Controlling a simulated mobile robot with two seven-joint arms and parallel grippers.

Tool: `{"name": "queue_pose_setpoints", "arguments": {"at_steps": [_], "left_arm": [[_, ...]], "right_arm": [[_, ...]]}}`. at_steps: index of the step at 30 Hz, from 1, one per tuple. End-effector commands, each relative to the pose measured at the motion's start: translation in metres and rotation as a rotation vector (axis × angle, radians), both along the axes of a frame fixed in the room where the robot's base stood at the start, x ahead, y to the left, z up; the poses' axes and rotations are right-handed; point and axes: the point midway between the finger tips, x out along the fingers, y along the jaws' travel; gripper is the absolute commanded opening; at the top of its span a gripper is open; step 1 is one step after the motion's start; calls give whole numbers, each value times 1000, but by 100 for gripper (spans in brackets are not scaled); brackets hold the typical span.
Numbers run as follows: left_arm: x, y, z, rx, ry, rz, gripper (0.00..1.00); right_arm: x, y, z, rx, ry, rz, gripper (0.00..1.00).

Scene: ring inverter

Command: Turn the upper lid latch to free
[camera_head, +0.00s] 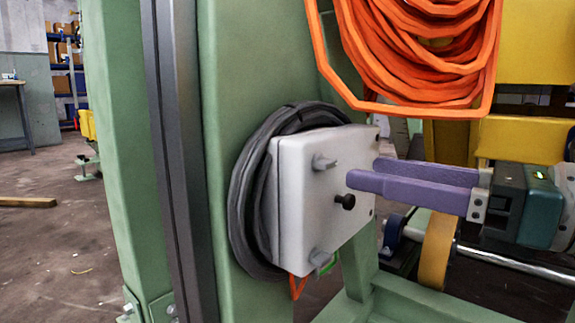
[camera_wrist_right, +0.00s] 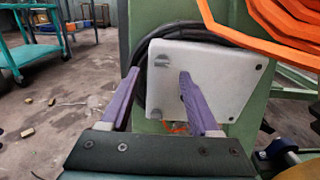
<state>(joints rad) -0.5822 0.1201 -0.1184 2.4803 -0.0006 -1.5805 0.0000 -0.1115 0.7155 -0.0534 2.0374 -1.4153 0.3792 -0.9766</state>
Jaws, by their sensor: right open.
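A pale grey box lid (camera_head: 305,225) is mounted on a green post. The upper lid latch (camera_head: 323,162) is a small grey turn-piece near its upper left; it also shows in the right wrist view (camera_wrist_right: 164,60). A similar lower latch (camera_head: 318,257) sits near the bottom edge. A black knob (camera_head: 345,201) projects from the lid's middle. My right gripper (camera_head: 362,172) has purple fingers, open and empty, in front of the lid, right of the upper latch. In the wrist view its fingertips (camera_wrist_right: 159,74) lie either side of and below the latch. My left gripper is not in view.
A coiled black cable (camera_head: 245,215) surrounds the box's left side. Orange hose loops (camera_head: 405,50) hang above and right. Green frame posts (camera_head: 235,60) stand left and behind. A yellow-orange wheel (camera_head: 438,248) and metal bar lie below the right gripper. Open floor is at left.

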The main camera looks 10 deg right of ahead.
Motion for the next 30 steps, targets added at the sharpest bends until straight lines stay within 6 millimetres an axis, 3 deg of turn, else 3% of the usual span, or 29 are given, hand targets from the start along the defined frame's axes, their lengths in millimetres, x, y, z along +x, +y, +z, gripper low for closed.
{"name": "queue_pose_setpoints", "arguments": {"at_steps": [9,21,30], "left_arm": [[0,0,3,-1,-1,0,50],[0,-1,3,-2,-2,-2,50],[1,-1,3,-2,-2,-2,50]], "right_arm": [[33,25,1,6,-1,-2,62],[38,30,0,3,1,-1,62],[38,30,0,4,2,-1,29]]}}
